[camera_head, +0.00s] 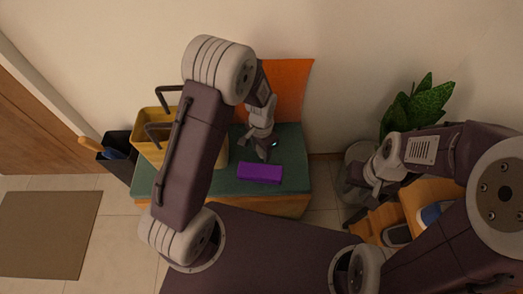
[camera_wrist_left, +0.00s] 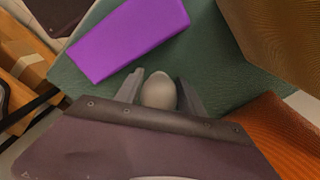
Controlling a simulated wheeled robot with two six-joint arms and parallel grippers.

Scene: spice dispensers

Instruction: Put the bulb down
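The bulb (camera_wrist_left: 159,91) is a pale, rounded thing between the fingers of my left gripper (camera_wrist_left: 161,78) in the left wrist view. The fingers seem to touch its sides near their tips, and its lower part is hidden behind my wrist. In the head view my left gripper (camera_head: 261,150) points down over the green tabletop (camera_head: 294,158), just behind a purple block (camera_head: 260,173). I cannot tell if the bulb touches the tabletop. My right gripper (camera_head: 362,184) is off to the right, away from the table; its finger opening is unclear.
A yellow basket (camera_head: 150,149) with dark handles stands at the table's left. An orange panel (camera_head: 290,88) is at the back against the wall. A green plant (camera_head: 418,103) and a wooden stand (camera_head: 380,219) with shoes are at right. Some green tabletop right of the purple block is clear.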

